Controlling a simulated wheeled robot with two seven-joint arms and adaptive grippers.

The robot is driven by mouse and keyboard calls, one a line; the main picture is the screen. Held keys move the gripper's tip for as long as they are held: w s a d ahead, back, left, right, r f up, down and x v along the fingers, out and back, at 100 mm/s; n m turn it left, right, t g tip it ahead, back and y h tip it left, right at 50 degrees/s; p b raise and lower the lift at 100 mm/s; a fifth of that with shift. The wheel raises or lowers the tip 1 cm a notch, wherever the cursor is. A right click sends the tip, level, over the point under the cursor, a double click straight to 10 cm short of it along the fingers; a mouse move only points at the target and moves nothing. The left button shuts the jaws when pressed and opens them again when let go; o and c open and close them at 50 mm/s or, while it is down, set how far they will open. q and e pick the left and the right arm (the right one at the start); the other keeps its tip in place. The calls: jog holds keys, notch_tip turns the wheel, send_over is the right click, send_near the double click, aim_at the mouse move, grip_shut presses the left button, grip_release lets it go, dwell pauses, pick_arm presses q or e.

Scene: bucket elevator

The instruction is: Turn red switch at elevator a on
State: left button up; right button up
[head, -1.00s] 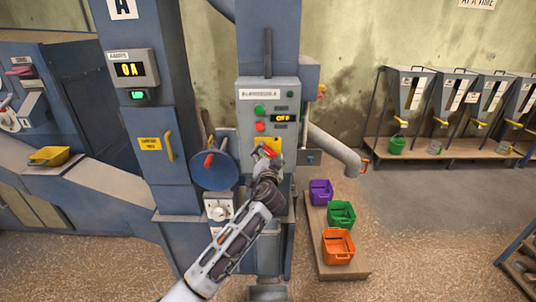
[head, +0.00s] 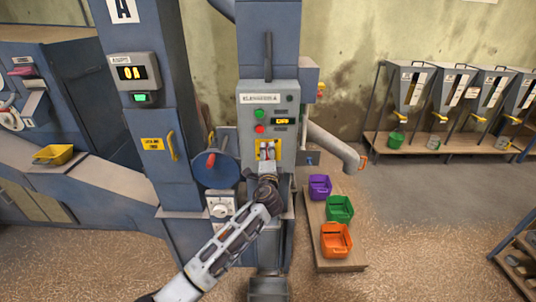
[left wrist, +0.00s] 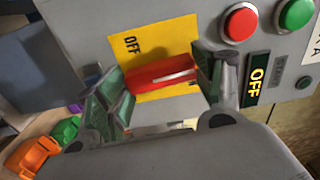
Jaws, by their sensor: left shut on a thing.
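The red switch (left wrist: 160,73) sits on a yellow plate (left wrist: 155,45) marked OFF on the grey control box (head: 268,95) of elevator A. In the left wrist view its red handle lies between the two fingers of my left gripper (left wrist: 160,80), which is shut on it. In the head view the left gripper (head: 267,150) is at the yellow plate and covers much of it. The display (left wrist: 257,80) reads OFF. A red button (left wrist: 239,22) and a green button (left wrist: 297,13) are beside the plate. My right gripper is not in view.
A blue handwheel (head: 212,168) is close to the left of the box. A grey pipe (head: 335,147) slopes down at its right. Purple (head: 320,187), green (head: 339,209) and orange (head: 336,240) bins stand on a low board.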

pick_arm(q)
jog(key=shift+m, duration=0.5)
jog(key=o, duration=1)
jog(key=s, duration=1.2)
dwell(0.6)
